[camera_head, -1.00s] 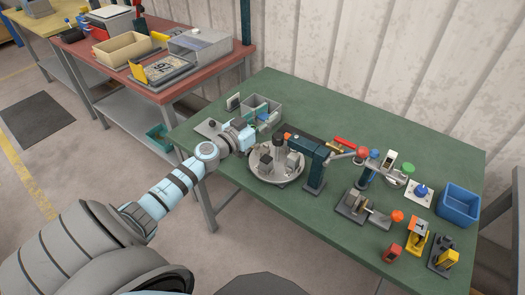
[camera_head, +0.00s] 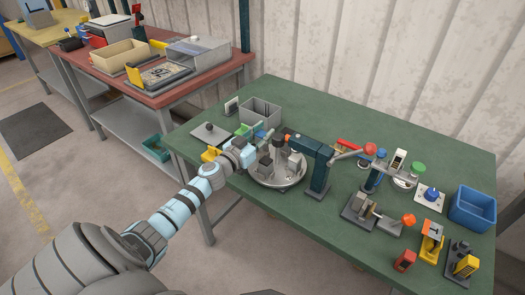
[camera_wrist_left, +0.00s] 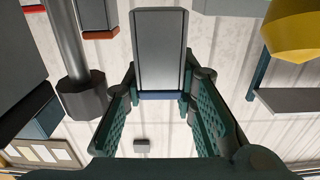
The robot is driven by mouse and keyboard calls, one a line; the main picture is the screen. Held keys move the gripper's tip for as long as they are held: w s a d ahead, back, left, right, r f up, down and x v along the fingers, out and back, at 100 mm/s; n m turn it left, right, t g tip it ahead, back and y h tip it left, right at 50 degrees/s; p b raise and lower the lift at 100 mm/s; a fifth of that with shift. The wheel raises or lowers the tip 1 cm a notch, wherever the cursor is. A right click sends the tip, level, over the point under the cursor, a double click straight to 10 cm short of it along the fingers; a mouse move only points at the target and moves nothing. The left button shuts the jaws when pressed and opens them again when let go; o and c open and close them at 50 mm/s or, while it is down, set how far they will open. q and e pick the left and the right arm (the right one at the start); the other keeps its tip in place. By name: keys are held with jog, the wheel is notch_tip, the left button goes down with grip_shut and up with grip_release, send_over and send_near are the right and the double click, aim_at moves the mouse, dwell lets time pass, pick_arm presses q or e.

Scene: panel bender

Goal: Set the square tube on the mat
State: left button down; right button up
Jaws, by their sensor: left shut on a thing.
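My left gripper (camera_head: 262,136) is above the far left rim of the round grey turntable (camera_head: 277,181) on the green bench. In the left wrist view my left gripper (camera_wrist_left: 160,98) has its two green fingers on either side of a grey square tube (camera_wrist_left: 160,48) with a blue band at its near end. It is shut on this tube. The tube is hard to make out in the head view, where the gripper covers it. I cannot pick out a mat on the bench for certain. My right gripper is out of view.
A dark press arm (camera_head: 321,170) stands right of the turntable. A vise (camera_head: 370,213) and blue bin (camera_head: 473,208) are further right. The bench's front middle is clear.

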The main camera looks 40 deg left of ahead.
pick_arm(q)
notch_tip(320, 180, down, 3)
jog(key=shift+b, duration=0.8)
jog(key=shift+r, duration=0.3)
jog(key=shift+f, duration=0.25)
jog(key=c, duration=1.3)
grip_release()
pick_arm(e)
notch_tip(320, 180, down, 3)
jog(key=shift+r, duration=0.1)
